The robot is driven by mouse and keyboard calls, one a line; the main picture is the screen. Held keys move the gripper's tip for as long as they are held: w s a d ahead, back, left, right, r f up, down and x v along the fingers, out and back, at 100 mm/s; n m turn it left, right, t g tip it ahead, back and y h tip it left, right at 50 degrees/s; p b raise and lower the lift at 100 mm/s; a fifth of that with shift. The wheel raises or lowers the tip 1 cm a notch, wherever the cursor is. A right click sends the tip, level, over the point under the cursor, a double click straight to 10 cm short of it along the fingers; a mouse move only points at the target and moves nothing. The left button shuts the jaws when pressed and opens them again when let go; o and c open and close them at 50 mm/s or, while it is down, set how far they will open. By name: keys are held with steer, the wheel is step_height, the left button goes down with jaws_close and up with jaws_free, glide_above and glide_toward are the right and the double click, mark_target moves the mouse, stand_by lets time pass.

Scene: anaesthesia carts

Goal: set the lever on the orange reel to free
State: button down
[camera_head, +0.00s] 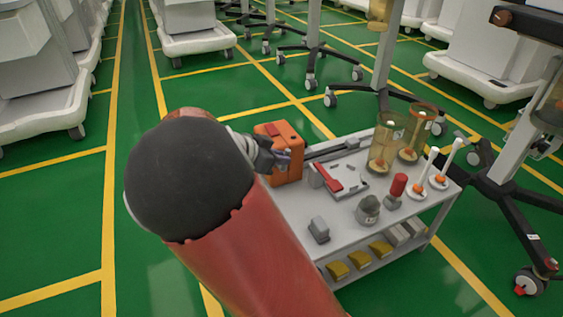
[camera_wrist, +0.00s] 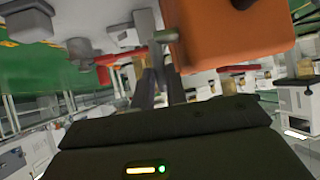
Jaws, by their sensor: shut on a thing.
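The orange reel (camera_head: 284,140) is a boxy orange unit at the back left corner of the grey cart. In the wrist view its orange body (camera_wrist: 230,30) fills the upper right. My gripper (camera_head: 284,160) reaches in from the left at the reel's near side, and my arm hides part of it. In the wrist view my gripper (camera_wrist: 158,75) has its dark fingers close together beside the reel, shut on a small grey piece that appears to be the lever (camera_wrist: 166,36). The lever's setting and any markings cannot be read.
The cart top (camera_head: 285,208) also carries a red-and-white device (camera_head: 340,182), clear canisters (camera_head: 385,150), a red-topped item (camera_head: 396,188), white upright sticks (camera_head: 443,165) and a small grey block (camera_head: 319,229). A wheeled pole stand (camera_head: 510,200) stands at right.

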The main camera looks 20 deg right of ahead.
steer(key=shift+a+f, duration=0.1)
steer(key=shift+a, duration=0.05)
stand_by(0.4)
steer(key=c, duration=1.7)
jaws_free()
steer(key=p+v, duration=0.1)
steer(key=v, duration=0.6)
steer(key=shift+a, duration=0.4)
